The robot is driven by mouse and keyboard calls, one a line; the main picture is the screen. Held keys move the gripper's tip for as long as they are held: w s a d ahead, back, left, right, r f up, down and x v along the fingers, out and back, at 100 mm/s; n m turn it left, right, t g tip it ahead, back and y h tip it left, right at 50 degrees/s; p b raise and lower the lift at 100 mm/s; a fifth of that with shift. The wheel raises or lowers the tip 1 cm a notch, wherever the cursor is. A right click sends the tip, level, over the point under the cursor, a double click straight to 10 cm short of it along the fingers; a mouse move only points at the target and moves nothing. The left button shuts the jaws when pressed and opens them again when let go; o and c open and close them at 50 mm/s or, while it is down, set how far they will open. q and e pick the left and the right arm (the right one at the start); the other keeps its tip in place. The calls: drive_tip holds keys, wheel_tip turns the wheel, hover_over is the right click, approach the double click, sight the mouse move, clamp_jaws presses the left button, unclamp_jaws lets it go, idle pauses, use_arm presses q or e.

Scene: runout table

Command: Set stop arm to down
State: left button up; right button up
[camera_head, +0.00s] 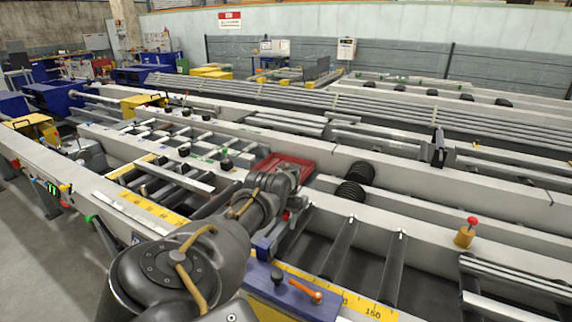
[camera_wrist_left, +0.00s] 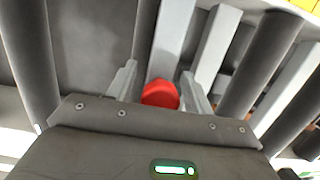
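My left arm reaches in from the lower left in the head view, and its gripper (camera_head: 288,204) is low over the roller table, mostly hidden by the wrist. In the left wrist view my left gripper (camera_wrist_left: 160,82) has its two fingers apart, with a red knob (camera_wrist_left: 160,94) between them. A pale grey bar (camera_wrist_left: 174,40) runs up the picture from the knob, perhaps the stop arm; I cannot tell whether they are joined. A small red spot (camera_head: 285,215) shows beside the gripper in the head view. I see no clear grip. My right gripper is out of view.
Dark rollers (camera_head: 339,248) lie right of the gripper. A blue panel (camera_head: 262,283) with an orange lever (camera_head: 305,290) is in front. A yellow post with a red button (camera_head: 465,234) stands at right. A red plate (camera_head: 290,168) lies behind the wrist.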

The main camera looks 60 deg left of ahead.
use_arm(q)
drive_tip(key=shift+r, duration=0.2)
drive_tip(key=shift+r, duration=0.15)
wheel_tip(320, 180, up, 10)
drive_tip(key=w+a+p, duration=0.1)
drive_tip(key=w+p, duration=0.1)
drive_tip(key=shift+r, duration=0.2)
drive_tip(key=shift+a, duration=0.1)
